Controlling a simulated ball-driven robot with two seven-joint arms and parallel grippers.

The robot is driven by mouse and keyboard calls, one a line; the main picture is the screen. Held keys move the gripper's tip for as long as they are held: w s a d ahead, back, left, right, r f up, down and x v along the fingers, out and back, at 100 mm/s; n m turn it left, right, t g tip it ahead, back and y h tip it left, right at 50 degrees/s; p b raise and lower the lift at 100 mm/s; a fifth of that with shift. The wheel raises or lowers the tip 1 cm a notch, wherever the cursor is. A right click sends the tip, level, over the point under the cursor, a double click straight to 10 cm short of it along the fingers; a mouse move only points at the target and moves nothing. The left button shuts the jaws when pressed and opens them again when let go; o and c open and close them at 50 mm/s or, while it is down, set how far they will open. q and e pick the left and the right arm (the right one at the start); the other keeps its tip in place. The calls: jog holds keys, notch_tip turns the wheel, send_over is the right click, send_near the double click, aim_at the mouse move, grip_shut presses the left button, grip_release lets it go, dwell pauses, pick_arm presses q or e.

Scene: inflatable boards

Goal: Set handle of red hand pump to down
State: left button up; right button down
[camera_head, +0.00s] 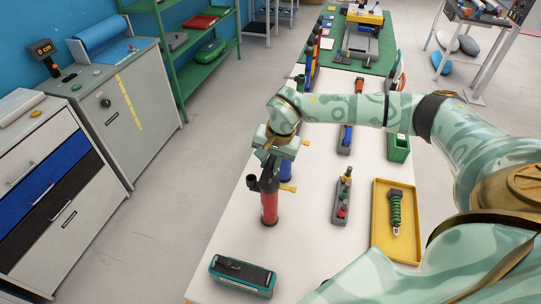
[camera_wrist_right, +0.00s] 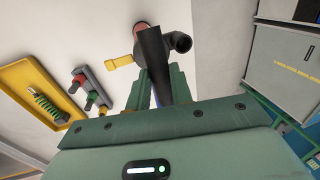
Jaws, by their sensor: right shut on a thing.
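The red hand pump (camera_head: 269,208) stands upright on the white table, left of its middle. Its black handle (camera_head: 267,184) is at the top, just above the red barrel, with one end pointing left. No bare rod shows clearly between handle and barrel. My right gripper (camera_head: 272,157) is above the pump, its fingers closed on the black handle. In the wrist view my right gripper (camera_wrist_right: 160,82) has a finger on each side of the black handle (camera_wrist_right: 154,45). A bit of the red barrel (camera_wrist_right: 141,26) shows behind it. My left gripper is out of view.
A blue pump (camera_head: 286,171) stands close behind the red one. A teal-edged black box (camera_head: 242,275) lies at the near table end. A grey stand with knobs (camera_head: 342,200) and a yellow tray (camera_head: 378,245) are to the right. The table's left edge is close by.

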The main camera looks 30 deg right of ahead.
jog(key=shift+f, duration=0.7)
jog(key=shift+s, duration=0.3)
jog(key=c, duration=1.2)
grip_release()
jog(key=shift+w+f, duration=0.1)
jog(key=shift+c, duration=0.2)
jog(key=shift+a, duration=0.1)
jog(key=shift+d+r, duration=0.2)
jog(key=shift+r, duration=0.3)
notch_tip(320, 180, up, 16)
jog(key=s+d, duration=0.1)
jog(key=s, duration=0.1)
jog(key=shift+d+b, duration=0.25)
jog(key=shift+b, duration=0.05)
jog(key=shift+s+f, duration=0.1)
jog(key=shift+f, duration=0.05)
